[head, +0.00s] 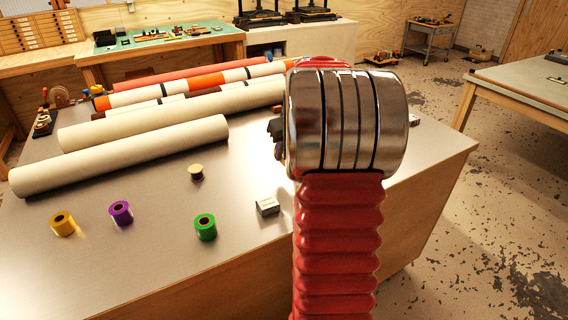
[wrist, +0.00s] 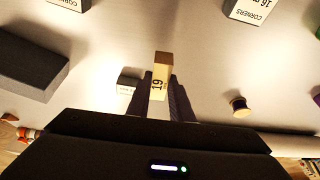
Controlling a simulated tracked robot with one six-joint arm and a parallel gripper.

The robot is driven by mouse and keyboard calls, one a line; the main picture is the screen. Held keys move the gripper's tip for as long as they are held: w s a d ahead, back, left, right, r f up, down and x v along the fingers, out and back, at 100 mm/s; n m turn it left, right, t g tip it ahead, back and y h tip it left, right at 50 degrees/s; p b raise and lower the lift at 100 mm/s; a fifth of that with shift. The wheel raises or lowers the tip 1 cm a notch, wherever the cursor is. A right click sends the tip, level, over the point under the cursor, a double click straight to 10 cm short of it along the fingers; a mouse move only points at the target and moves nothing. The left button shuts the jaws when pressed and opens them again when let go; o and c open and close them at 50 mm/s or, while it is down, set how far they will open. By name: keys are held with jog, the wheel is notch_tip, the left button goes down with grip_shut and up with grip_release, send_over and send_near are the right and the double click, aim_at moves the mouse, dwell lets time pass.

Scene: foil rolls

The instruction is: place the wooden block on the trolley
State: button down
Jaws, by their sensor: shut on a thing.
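In the wrist view, a pale wooden block (wrist: 161,64) marked "19" stands out between the two dark fingers of my gripper (wrist: 162,82). The fingers are shut on its sides. In the head view my red arm and its metal rings hide the block and nearly all of the gripper; only a dark bit of it (head: 275,130) shows at the left of the rings, over the metal-topped table (head: 150,270). The grey trolley (head: 430,46) stands on the floor at the back right, with small items on its top.
Yellow (head: 62,224), purple (head: 121,212) and green (head: 205,227) foil rolls, a small spool (head: 196,172) and a grey-white box (head: 267,206) stand on the table. Long rolls (head: 130,152) lie behind them. Another table (head: 520,85) is at right; floor between is open.

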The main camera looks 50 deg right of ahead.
jog(key=shift+r, duration=1.75)
